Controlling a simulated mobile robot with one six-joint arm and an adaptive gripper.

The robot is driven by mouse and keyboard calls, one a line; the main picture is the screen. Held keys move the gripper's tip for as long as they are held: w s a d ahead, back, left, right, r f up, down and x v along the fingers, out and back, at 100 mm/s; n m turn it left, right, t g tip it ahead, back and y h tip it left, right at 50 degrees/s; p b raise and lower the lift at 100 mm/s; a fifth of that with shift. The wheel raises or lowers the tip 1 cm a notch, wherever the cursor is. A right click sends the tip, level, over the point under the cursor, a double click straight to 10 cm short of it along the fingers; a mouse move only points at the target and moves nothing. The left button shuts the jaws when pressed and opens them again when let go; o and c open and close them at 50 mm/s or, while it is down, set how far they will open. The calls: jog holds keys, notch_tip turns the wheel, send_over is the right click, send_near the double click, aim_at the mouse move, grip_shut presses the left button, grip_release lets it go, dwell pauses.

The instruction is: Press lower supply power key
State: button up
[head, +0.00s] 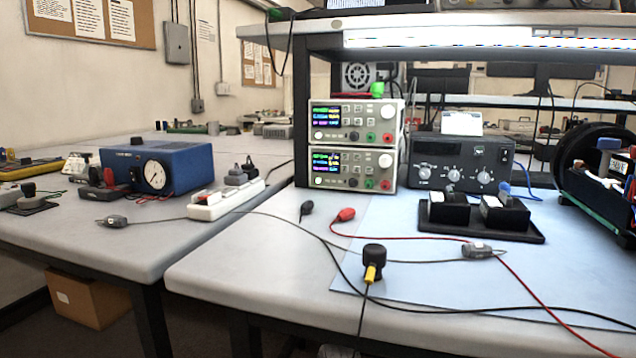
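Two light grey bench power supplies are stacked on the right-hand bench. The lower supply (345,184) rests on the bench top, and the upper supply (343,142) sits directly on it. The lower supply's display (326,161) is lit with coloured readings. A small round pale key (318,181), which looks like its power key, is at the front panel's lower left. A large knob (385,160) and several coloured terminals are to the right. The upper supply's display is lit too. My gripper is not in view.
A black plug (374,254) with a yellow collar stands in front on the blue mat (400,290). Red and black leads cross the bench. A dark instrument (461,160) and a black tray (480,233) are right; a white power strip (225,199) is left.

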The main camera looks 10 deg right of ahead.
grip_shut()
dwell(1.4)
